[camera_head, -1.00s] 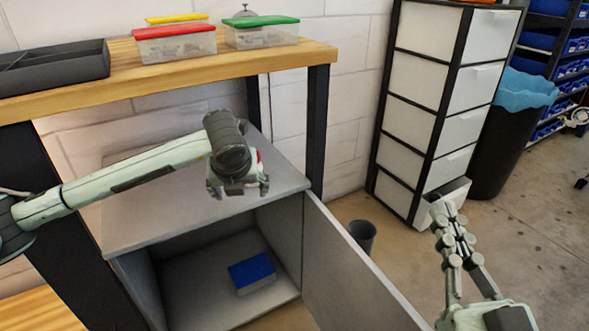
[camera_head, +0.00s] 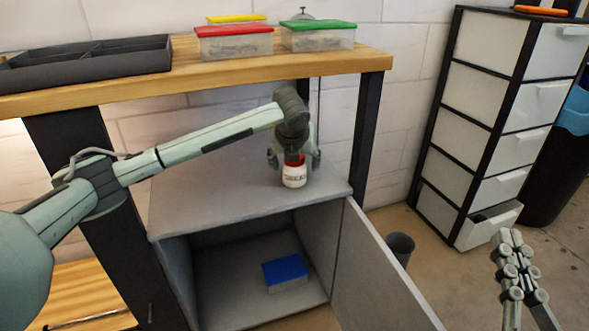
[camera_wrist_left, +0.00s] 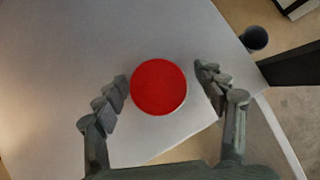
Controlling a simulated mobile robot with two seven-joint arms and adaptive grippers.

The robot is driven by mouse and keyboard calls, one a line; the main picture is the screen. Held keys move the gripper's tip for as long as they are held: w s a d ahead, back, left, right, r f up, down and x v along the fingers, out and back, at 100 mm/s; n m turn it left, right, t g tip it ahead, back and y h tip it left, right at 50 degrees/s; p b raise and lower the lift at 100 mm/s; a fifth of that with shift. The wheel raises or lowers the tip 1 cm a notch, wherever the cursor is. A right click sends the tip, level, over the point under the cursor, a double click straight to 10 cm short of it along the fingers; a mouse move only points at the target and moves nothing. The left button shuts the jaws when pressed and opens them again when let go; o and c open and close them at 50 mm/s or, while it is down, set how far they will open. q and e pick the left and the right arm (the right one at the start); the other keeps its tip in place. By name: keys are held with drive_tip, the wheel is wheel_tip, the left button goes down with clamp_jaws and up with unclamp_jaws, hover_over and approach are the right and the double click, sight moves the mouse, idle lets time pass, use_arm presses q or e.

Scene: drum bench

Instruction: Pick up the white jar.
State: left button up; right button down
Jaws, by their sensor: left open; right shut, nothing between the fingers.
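The white jar (camera_head: 294,176) with a red lid stands upright on top of the grey cabinet (camera_head: 215,205) in the head view. My left gripper (camera_head: 293,160) is right above it, fingers pointing down on either side of the lid. In the left wrist view, the red lid (camera_wrist_left: 158,87) lies between the two open fingers (camera_wrist_left: 163,85), with a gap to the right finger and the left finger close to its edge. The jar's body is hidden there under the lid. My right gripper (camera_head: 507,242) is shut and empty at the lower right, away from the jar.
The cabinet door (camera_head: 378,275) stands open, with a blue-lidded box (camera_head: 285,270) inside. A wooden shelf (camera_head: 200,77) above holds a dark tray (camera_head: 85,62) and lidded boxes. A drawer tower (camera_head: 490,120) and small dark bin (camera_head: 400,248) stand to the right.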

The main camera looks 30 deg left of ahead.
use_arm(q)
drive_tip(key=shift+w+a+f, duration=0.4)
drive_tip(key=shift+w+f, duration=0.15)
drive_tip(key=shift+w, duration=0.25)
drive_tip(key=shift+r, duration=0.1)
drive_tip(key=c, duration=1.4)
